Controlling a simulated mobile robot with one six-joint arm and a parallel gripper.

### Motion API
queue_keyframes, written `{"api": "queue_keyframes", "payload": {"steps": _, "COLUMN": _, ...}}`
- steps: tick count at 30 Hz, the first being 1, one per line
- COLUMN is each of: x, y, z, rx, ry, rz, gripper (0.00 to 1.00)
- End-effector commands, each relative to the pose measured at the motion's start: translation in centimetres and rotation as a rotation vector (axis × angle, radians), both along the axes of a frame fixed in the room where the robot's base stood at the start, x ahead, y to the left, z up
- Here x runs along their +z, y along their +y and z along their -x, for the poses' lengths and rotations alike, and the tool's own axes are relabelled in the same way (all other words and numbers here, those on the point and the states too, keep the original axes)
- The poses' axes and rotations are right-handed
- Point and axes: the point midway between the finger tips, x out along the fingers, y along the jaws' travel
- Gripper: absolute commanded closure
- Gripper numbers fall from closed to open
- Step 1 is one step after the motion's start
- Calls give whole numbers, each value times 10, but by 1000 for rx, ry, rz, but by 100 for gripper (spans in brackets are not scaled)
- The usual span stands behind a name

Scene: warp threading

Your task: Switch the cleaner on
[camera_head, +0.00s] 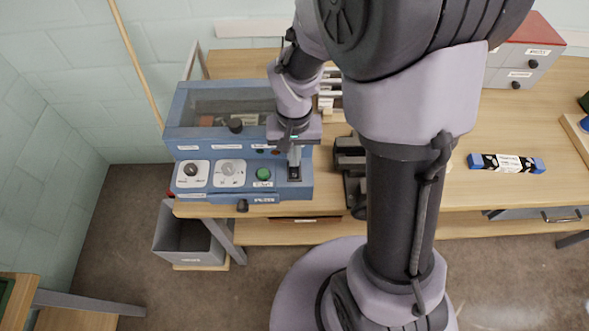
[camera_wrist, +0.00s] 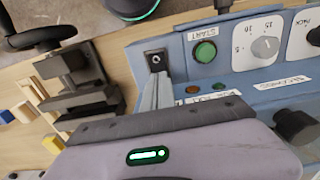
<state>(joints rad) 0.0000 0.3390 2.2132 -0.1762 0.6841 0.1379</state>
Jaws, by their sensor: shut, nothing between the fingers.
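The cleaner is a blue machine (camera_head: 183,125) with a clear lid, at the left end of the bench. Its sloped front panel has a green START button (camera_head: 263,174) and two white-plated dials (camera_head: 228,172). A small black-plated switch (camera_wrist: 155,58) is at the panel's end, beside the button, which also shows in the wrist view (camera_wrist: 205,52). My gripper (camera_head: 294,174) is shut and empty, pointing down over the switch. In the wrist view its fingers (camera_wrist: 156,82) end close by the switch plate. I cannot tell whether they touch it. The switch's position is not clear.
A dark vise-like device (camera_head: 350,165) stands right of the cleaner and shows near my fingers in the wrist view (camera_wrist: 75,80). A black knob (camera_wrist: 296,126) sticks out from the cleaner. A grey bin (camera_head: 170,235) stands below.

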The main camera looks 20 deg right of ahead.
Motion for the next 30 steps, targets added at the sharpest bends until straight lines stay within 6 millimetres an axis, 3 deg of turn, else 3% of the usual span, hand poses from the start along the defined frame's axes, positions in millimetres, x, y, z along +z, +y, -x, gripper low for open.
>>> {"api": "queue_keyframes", "payload": {"steps": 22, "x": -11, "y": 0, "z": 0, "rx": 0, "ry": 1, "rz": 0, "gripper": 100}}
{"api": "queue_keyframes", "payload": {"steps": 30, "x": 10, "y": 0, "z": 0, "rx": 0, "ry": -1, "rz": 0, "gripper": 100}}
